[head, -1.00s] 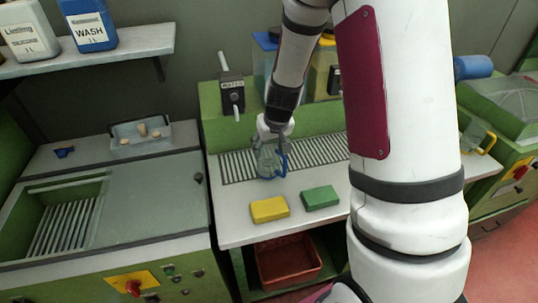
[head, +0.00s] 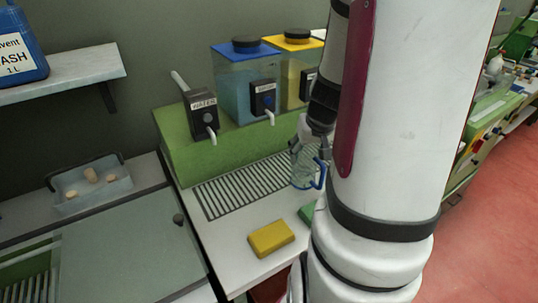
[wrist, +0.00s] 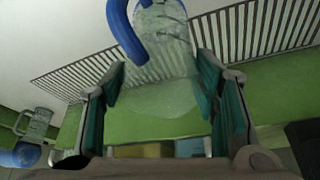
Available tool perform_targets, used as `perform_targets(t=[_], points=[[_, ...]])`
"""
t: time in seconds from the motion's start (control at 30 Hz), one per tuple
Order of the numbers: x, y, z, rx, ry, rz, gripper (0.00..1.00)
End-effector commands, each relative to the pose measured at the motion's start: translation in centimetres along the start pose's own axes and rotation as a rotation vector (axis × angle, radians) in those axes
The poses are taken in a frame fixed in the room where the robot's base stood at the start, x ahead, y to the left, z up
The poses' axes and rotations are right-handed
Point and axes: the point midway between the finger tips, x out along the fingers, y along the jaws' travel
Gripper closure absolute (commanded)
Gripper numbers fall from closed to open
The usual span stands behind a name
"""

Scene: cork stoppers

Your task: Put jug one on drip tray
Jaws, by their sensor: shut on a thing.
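A clear jug with a blue handle (head: 304,170) hangs at my gripper (head: 311,148), by the right part of the slatted drip tray (head: 212,200) in the head view. In the wrist view my gripper (wrist: 160,95) has its two fingers on either side of the jug's clear body (wrist: 160,85), shut on it. The blue handle points away from the fingers there. Tray slats show behind the jug. I cannot tell whether the jug touches the tray. My arm hides the tray's right end in the head view.
A yellow sponge (head: 271,238) and a partly hidden green sponge (head: 307,213) lie in front of the tray. A water tap box (head: 202,115), a blue-lidded tank (head: 246,80) and a yellow-lidded tank (head: 293,65) stand behind. Another clear vessel (wrist: 38,122) shows in the wrist view.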

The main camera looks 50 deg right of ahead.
Motion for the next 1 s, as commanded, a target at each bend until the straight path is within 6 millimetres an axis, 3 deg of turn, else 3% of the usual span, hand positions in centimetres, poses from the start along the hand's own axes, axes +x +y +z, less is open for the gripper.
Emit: perform_targets(t=[0.4, 0.6, 0.8, 1.0], points=[[3.6, -5.0, -6.7, -0.007, -0.001, -0.001, 0.89], [4.9, -6.6, -9.0, -0.003, 0.001, 0.0, 0.89], [5.6, -7.5, -10.2, -0.004, 0.0, 0.0, 0.89], [8.2, -7.2, -8.9, 0.001, -0.002, 0.0, 0.89]])
